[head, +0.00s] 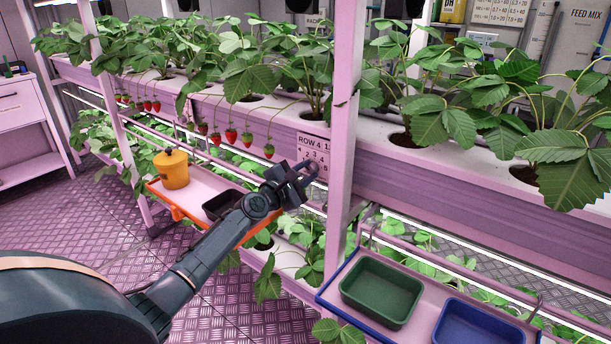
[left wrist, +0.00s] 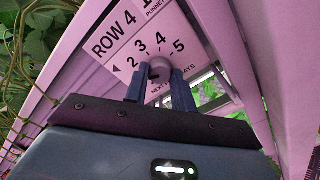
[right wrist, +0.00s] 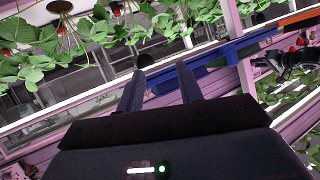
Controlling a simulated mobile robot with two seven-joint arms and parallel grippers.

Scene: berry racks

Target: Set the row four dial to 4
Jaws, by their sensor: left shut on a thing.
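The row four dial panel (head: 312,144) is a white plate marked ROW 4 on the pink rack rail, left of an upright post. In the left wrist view the panel (left wrist: 122,45) shows the numbers 2, 3, 4 and 5 in an arc around a round pale knob (left wrist: 160,66). My left gripper (head: 308,170) is at the panel. In the left wrist view its fingers (left wrist: 160,78) are shut on the knob from both sides. The knob's pointer cannot be made out. My right gripper (right wrist: 158,80) is open and empty, away from the dial.
A tray (head: 176,213) with an orange edge holds a yellow-orange canister (head: 172,169) and a dark punnet (head: 221,204). A blue-edged tray (head: 424,318) at the lower right holds a green punnet (head: 382,291) and a blue punnet (head: 478,324). Strawberries (head: 231,135) hang left of the panel.

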